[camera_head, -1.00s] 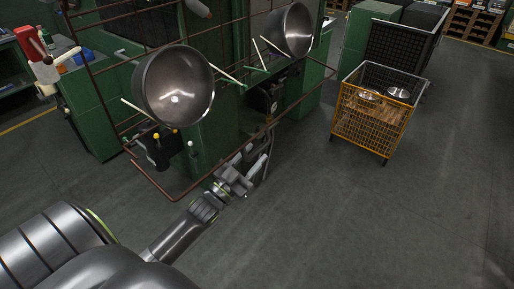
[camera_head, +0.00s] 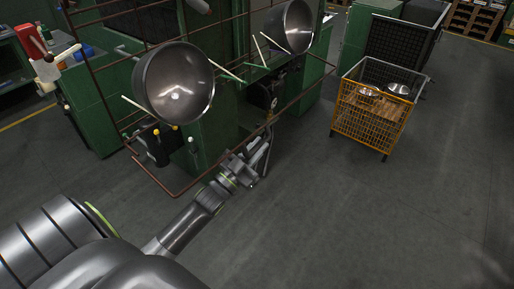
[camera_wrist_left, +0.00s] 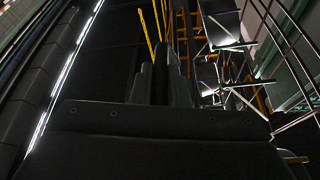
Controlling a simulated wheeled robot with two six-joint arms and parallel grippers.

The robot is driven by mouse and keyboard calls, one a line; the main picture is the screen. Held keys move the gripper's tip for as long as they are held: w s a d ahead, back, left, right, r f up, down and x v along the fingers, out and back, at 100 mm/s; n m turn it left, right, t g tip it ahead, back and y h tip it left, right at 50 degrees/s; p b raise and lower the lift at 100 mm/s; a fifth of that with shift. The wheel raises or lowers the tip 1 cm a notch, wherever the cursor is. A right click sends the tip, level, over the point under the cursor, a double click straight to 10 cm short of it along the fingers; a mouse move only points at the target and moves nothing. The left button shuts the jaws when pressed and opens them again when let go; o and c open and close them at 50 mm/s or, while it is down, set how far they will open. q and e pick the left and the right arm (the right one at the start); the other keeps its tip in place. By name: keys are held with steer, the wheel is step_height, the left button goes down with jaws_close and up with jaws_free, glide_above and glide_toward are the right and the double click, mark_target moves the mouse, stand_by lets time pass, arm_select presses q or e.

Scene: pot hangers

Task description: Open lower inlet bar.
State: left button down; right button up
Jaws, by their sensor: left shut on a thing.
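The lower inlet bar (camera_head: 208,172) is a thin reddish-brown rail that runs in front of the green machine, low down, from a rounded corner at the left up toward the right. My left gripper (camera_head: 262,153) is at this bar, right of the corner, and shut on it; the exact contact is small and partly hidden by the gripper. In the left wrist view the dark gripper fingers (camera_wrist_left: 165,82) fill the middle, and the bar between them cannot be made out. My right gripper is not in view.
Two metal pots, one left (camera_head: 174,84) and one right (camera_head: 290,27), hang on the green machine (camera_head: 212,140). An orange mesh cart (camera_head: 372,118) with shiny lids stands at the right. The grey floor (camera_head: 320,220) is clear in front and to the right.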

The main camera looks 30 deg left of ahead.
arm_select(q)
steer(key=shift+d+r+n+y+p, duration=0.2)
steer(key=shift+r+n+y+p, duration=0.05)
steer(key=shift+r+n+p, duration=0.35)
steer(key=shift+d+r+n+y+p, duration=0.25)
steer(key=shift+r+n+p, duration=0.25)
steer(key=shift+r+p, duration=0.15)
steer(key=c, duration=1.4)
jaws_free()
steer(key=shift+a, duration=0.1)
steer(key=shift+f, duration=0.1)
steer(key=b+v, duration=0.5)
steer(key=v, duration=1.2)
steer(key=shift+s+f, duration=0.15)
steer(key=shift+f, duration=0.1)
